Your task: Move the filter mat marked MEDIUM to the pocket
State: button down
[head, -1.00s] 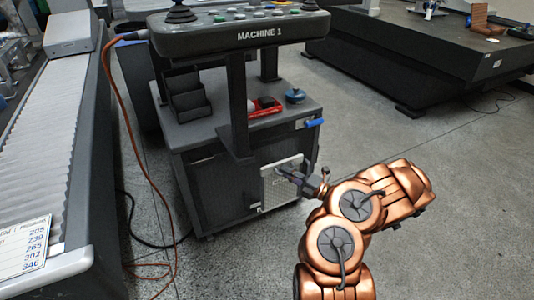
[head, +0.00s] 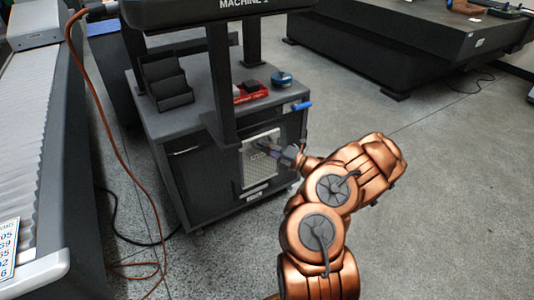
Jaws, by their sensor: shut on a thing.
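A pale, flat, square panel (head: 259,172), which looks like the filter mat, stands upright at the front of the dark cabinet (head: 208,185). It has a small label near its lower edge; no marking on it is readable. My gripper (head: 259,146) is at the upper part of this panel and is shut on it. The fingertips are small and dark, so the exact grip is hard to see. I cannot tell whether the panel touches the cabinet. I cannot make out a separate pocket.
The cabinet top holds a dark stepped tray (head: 165,82), a red tray (head: 250,92) and a blue round object (head: 282,78). A blue handle (head: 301,106) sticks out at the right. An orange cable (head: 118,150) hangs at left. Floor at right (head: 450,200) is clear.

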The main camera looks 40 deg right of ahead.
aim_at(254, 138)
jog(key=shift+w+d+f+b, duration=0.1)
jog(key=shift+w+f+b, duration=0.1)
jog(key=shift+w+b, duration=1.25)
jog(key=shift+w+d+f+b, duration=0.1)
jog(key=shift+w+f+b, duration=0.1)
jog(key=shift+w+b, duration=1.15)
jog(key=shift+w+d+b, duration=0.1)
jog(key=shift+w+b, duration=0.25)
jog(key=shift+w, duration=0.7)
jog(key=shift+r, duration=0.1)
jog(key=shift+s+p, duration=0.2)
jog(key=shift+p, duration=0.8)
jog(key=shift+f+b, duration=0.3)
jog(key=shift+f, duration=1)
jog(key=shift+w+p, duration=0.15)
jog(key=shift+p, duration=0.4)
jog(key=shift+f, duration=0.2)
